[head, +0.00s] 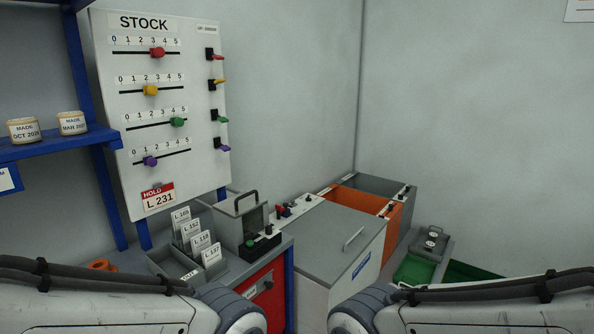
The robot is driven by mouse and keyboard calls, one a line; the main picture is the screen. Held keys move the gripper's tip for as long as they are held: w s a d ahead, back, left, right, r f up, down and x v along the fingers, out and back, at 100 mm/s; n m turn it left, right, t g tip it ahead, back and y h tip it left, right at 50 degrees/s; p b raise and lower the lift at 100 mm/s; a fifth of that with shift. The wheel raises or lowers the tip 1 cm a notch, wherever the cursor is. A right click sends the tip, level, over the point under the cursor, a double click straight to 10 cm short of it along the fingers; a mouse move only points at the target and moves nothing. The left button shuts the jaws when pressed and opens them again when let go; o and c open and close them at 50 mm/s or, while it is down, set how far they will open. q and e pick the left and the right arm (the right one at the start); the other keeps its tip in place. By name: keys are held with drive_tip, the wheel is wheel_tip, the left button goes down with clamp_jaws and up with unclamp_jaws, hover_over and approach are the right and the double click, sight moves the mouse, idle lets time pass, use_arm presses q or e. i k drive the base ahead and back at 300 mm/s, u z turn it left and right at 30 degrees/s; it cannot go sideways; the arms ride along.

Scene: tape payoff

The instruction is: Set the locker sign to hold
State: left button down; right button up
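No sign clearly marked as the locker sign can be made out. A red-and-white card reading HOLD L 231 (158,197) hangs at the bottom of the white STOCK board (203,170). Below the bench at centre left is a red front panel (259,298) with a small dark knob and a small white label too small to read. A grey lidded bin (335,240) with a handle and a blue label stands right of it. Both my arms show along the bottom edge, but neither gripper is in view.
Several upright cards (200,240) stand in a grey tray on the bench, beside a grey box with a dark handle (247,200). An orange bin (368,204) and a green tray (413,270) are to the right.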

sight(267, 283)
drive_tip(key=z, duration=0.3)
drive_tip(key=k, duration=0.8)
drive_tip(key=z, duration=0.65)
drive_tip(key=k, duration=0.55)
drive_tip(key=z, duration=0.25)
drive_tip(key=i, duration=1.6)
drive_tip(key=u, duration=1.15)
drive_tip(key=i, duration=0.65)
drive_tip(key=u, duration=0.6)
